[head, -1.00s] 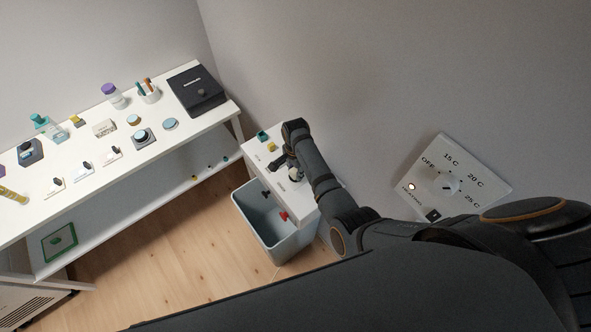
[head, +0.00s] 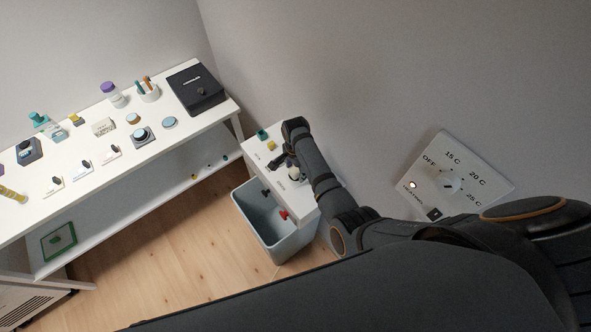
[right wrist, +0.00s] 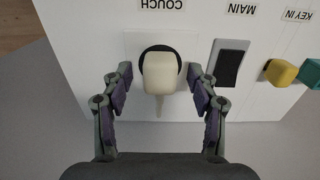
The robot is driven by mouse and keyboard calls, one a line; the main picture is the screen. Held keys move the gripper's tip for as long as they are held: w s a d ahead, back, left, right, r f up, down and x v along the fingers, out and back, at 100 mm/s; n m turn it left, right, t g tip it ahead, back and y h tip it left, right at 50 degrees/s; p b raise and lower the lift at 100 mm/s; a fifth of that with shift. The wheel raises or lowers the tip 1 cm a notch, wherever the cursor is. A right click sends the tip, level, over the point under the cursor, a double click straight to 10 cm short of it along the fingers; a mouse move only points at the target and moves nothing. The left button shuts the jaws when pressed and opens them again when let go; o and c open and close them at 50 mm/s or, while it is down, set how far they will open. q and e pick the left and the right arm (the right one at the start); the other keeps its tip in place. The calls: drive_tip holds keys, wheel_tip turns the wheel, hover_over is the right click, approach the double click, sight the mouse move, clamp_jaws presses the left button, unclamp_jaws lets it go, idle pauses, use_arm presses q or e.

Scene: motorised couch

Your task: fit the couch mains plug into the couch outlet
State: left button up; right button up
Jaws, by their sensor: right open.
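The cream couch mains plug (right wrist: 161,73) sits in front of the round black couch outlet (right wrist: 146,53) on a white panel, under the label COUCH. It covers most of the outlet, so how deep it sits is hidden. A short cord stub points from the plug toward my wrist. My right gripper (right wrist: 160,82) is open, with one finger on each side of the plug and visible gaps between. In the head view the right gripper (head: 284,162) is over the white box, with the pale plug (head: 294,172) beside it. My left gripper is not in view.
A dark MAIN rocker switch (right wrist: 229,66), a yellow key knob (right wrist: 281,72) and a teal block (right wrist: 309,73) are beside the outlet. A grey bin (head: 265,230) stands below the box. A heating dial (head: 453,180) is on the wall. A cluttered white table (head: 90,175) stands left.

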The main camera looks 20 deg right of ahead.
wheel_tip(320, 180, up, 7)
drive_tip(key=shift+f, duration=0.1)
idle(0.6)
